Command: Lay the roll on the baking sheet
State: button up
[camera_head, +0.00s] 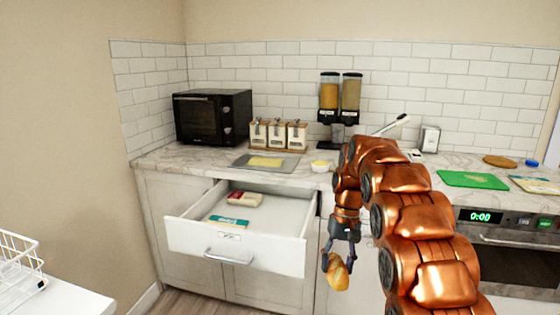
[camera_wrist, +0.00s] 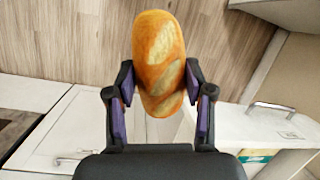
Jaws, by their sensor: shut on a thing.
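The roll (camera_wrist: 158,40) is an oblong golden-brown bread with pale score marks; it also shows in the head view (camera_head: 339,275). My gripper (camera_wrist: 160,95) is shut on its near end, and the rest sticks out past the fingertips. In the head view my gripper (camera_head: 338,256) hangs in front of the cabinets, below counter height and right of the open drawer. The baking sheet (camera_head: 285,168) is a grey flat tray on the counter, behind the drawer. A yellow rectangular piece (camera_head: 265,162) lies on it.
The open drawer (camera_head: 236,243) juts out below the baking sheet and holds two packets. A small bowl with yellow contents (camera_head: 320,166) stands right of the sheet. A black oven (camera_head: 212,116), canisters (camera_head: 278,135) and dispensers (camera_head: 340,95) stand behind. A green board (camera_head: 472,180) lies right.

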aim_at(266, 162)
jog(key=i, duration=0.9)
jog(key=u, duration=0.3)
